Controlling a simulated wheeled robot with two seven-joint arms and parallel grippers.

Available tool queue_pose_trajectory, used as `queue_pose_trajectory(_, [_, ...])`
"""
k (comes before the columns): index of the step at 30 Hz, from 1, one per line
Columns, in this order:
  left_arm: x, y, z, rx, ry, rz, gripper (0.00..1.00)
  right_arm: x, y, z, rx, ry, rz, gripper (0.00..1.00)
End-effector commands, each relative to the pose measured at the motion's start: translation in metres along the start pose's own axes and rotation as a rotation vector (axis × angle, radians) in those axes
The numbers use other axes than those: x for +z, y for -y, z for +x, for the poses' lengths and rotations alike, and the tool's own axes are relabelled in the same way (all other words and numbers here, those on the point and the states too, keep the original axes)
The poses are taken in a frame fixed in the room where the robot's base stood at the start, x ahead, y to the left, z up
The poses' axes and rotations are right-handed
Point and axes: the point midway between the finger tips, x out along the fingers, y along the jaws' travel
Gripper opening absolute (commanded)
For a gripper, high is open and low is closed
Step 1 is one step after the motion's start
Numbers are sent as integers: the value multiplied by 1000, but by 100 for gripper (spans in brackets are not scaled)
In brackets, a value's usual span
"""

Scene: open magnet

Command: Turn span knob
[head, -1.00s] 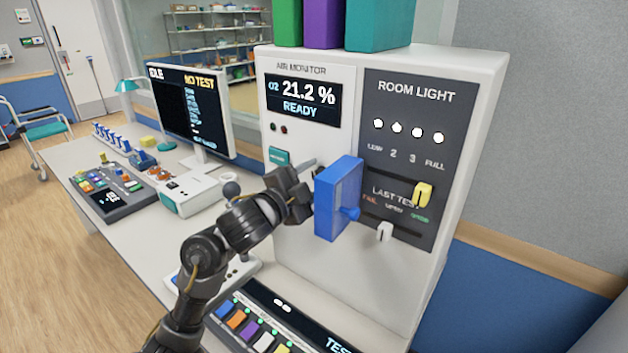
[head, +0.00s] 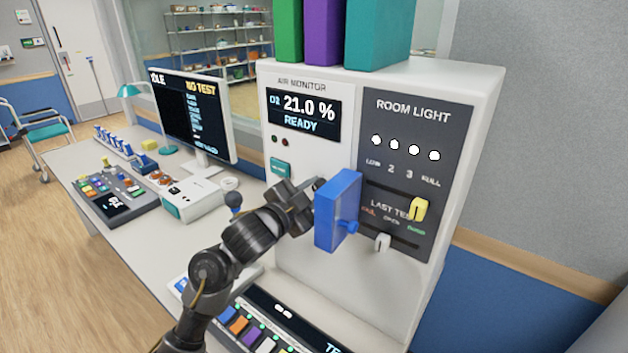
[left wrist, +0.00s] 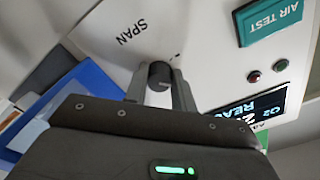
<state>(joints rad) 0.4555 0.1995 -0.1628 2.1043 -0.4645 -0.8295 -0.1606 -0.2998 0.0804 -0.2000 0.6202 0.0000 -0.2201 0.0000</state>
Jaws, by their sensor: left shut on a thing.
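The span knob (left wrist: 159,74) is a small dark round knob on the white front of the air monitor, near the printed word SPAN (left wrist: 131,32) in the left wrist view. My left gripper (left wrist: 160,92) is shut on it, one finger on each side. In the head view my left gripper (head: 318,188) reaches up to the panel, and the knob is hidden there behind the gripper and a blue cover. The monitor's display (head: 303,112) reads O2 21.0 % and READY. My right gripper is in neither view.
The blue cover (head: 338,210) stands out from the panel, close to the right of my left gripper. The room light panel (head: 415,150) with its yellow slider (head: 418,209) is beyond it. A green AIR TEST button (head: 280,167) sits left of the gripper.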

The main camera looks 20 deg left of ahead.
Motion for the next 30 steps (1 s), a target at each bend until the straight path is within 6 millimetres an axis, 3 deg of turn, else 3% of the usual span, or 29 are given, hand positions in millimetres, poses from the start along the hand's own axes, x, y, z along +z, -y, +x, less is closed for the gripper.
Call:
queue_pose_trajectory(1, [-3, 3, 0, 2, 3, -39, 3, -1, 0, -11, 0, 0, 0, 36])
queue_pose_trajectory(3, [-2, 1, 0, 2, 2, -77, 3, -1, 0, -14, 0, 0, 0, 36])
queue_pose_trajectory(13, [0, -1, 0, -1, -1, -96, 3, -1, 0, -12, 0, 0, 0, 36])
queue_pose_trajectory(14, [0, -1, 0, -1, -1, -96, 30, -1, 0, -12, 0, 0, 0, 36])
queue_pose_trajectory(18, [0, -1, 0, -1, -1, -95, 48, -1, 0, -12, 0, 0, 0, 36])
queue_pose_trajectory(30, [1, 0, -10, -1, 0, -93, 48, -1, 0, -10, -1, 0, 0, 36])
